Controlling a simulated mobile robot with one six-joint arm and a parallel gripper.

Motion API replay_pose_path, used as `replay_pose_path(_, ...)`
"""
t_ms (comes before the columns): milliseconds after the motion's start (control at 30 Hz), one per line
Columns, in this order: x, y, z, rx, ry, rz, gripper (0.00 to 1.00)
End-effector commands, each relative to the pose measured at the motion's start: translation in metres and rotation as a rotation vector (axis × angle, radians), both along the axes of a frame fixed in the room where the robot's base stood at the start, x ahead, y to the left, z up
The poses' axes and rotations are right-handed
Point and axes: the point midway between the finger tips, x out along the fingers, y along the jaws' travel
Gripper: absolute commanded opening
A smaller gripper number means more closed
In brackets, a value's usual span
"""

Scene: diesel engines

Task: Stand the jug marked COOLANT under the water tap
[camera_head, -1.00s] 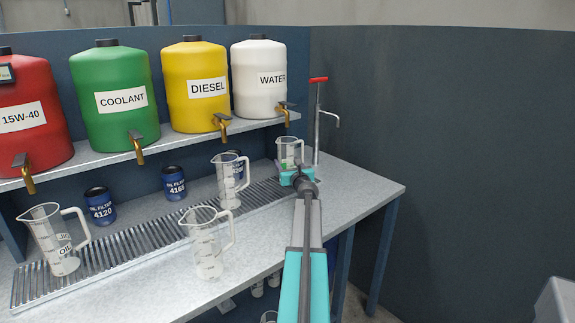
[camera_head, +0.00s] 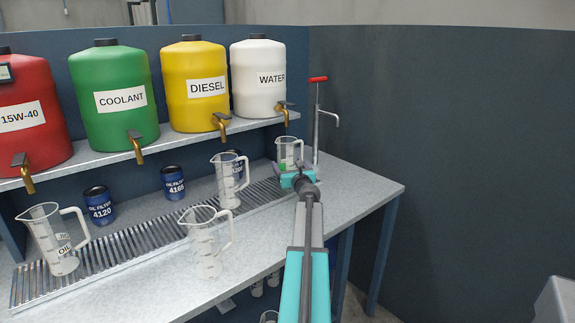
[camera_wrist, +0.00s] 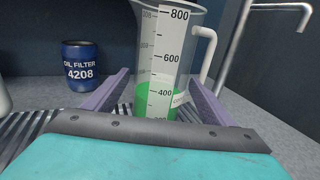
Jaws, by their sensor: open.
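A clear measuring jug (camera_wrist: 160,55) with green liquid in its lower part stands upright in the wrist view, its handle to the right. A small white label low on its right side is mostly hidden, so I cannot read it fully. In the head view this jug (camera_head: 288,151) is at the right end of the grate, below the brass water tap (camera_head: 286,106) of the white WATER tank (camera_head: 258,88). My gripper (camera_wrist: 160,80) is open, with one finger on each side of the jug. The jug's base is hidden behind my gripper.
Other clear jugs stand at the grate's middle (camera_head: 228,182), at the front (camera_head: 207,245) and at the left (camera_head: 55,240). Blue oil filters (camera_head: 173,183) stand behind the grate (camera_head: 150,237). A red-handled bent pipe (camera_head: 317,120) rises right of the jug. The bench's right end is clear.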

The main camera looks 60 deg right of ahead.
Motion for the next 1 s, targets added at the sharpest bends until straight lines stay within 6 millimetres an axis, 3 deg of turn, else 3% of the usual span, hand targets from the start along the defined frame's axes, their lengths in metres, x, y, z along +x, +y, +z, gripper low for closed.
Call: replay_pose_path(1000, -0.072, 0.063, 0.0, 0.0, 0.0, -0.001, 0.77)
